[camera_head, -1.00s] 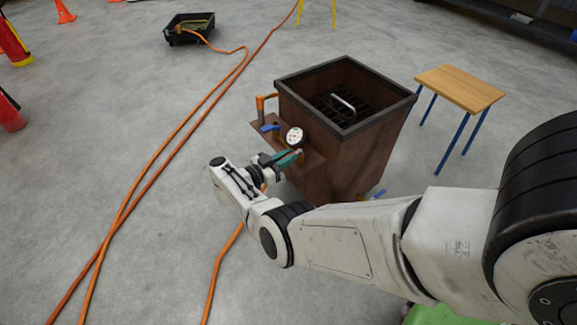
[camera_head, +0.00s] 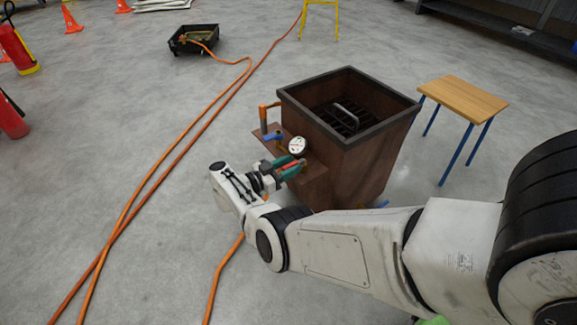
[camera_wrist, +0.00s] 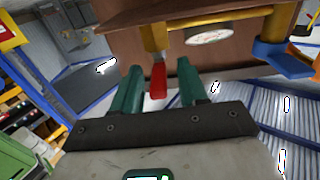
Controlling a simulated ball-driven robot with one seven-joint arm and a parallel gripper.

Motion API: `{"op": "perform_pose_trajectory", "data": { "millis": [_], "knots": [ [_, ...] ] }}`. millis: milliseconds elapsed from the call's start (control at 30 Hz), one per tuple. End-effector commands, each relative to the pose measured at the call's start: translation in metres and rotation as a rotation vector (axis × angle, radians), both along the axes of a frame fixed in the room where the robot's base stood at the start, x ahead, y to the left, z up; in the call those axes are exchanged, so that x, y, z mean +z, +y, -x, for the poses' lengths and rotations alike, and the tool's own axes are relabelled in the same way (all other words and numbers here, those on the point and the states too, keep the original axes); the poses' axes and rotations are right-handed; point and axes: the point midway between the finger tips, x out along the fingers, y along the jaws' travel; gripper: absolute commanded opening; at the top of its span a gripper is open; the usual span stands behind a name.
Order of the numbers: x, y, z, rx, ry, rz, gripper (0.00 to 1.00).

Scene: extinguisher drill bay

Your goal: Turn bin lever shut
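The bin (camera_head: 345,155) is a tall, rusty brown open box with a dark rim and a grate inside. A side plate (camera_head: 262,147) carries an orange pipe, a round gauge (camera_head: 297,145) and a blue lever (camera_head: 272,137). A red lever (camera_wrist: 158,80) hangs below a brass fitting in the wrist view. My gripper (camera_wrist: 162,90) is open, with one green finger on each side of the red lever and gaps between. In the head view my gripper (camera_head: 287,168) is at the bin's left side. The blue lever (camera_wrist: 283,58) is to the right in the wrist view.
A wooden table with blue legs (camera_head: 462,98) stands right of the bin. Orange hoses (camera_head: 165,165) cross the floor on the left, from a black tray (camera_head: 193,45). Red extinguishers (camera_head: 17,48) stand at the far left.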

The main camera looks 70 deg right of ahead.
Motion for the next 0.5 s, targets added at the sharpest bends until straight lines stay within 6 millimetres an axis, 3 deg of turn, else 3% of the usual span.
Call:
{"op": "perform_pose_trajectory", "data": {
  "millis": [267,500],
  "knots": [
    [0.000,0.003,-0.003,0.001,0.000,0.000,0.43],
    [-0.001,0.034,-0.024,0.005,-0.001,-0.001,0.43]
  ]
}}
